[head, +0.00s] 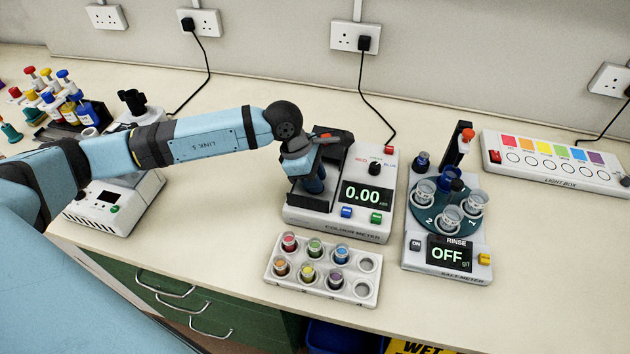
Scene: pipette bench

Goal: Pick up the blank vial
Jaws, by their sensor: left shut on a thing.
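My left gripper (314,178) points down over the dark sample well at the left of the colorimeter (334,222). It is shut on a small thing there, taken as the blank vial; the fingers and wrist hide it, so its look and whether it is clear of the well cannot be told. The white vial rack (318,288) in front holds several vials with coloured contents, and two holes at its right end are empty. The colorimeter display (366,195) reads 0.00. My right gripper is not in view.
A salt meter (446,262) with several clear cups on a teal disc stands right of the colorimeter. A light box (556,163) lies at the back right. A white device (115,205) and several coloured bottles (62,105) are at the left. Bench space left of the rack is clear.

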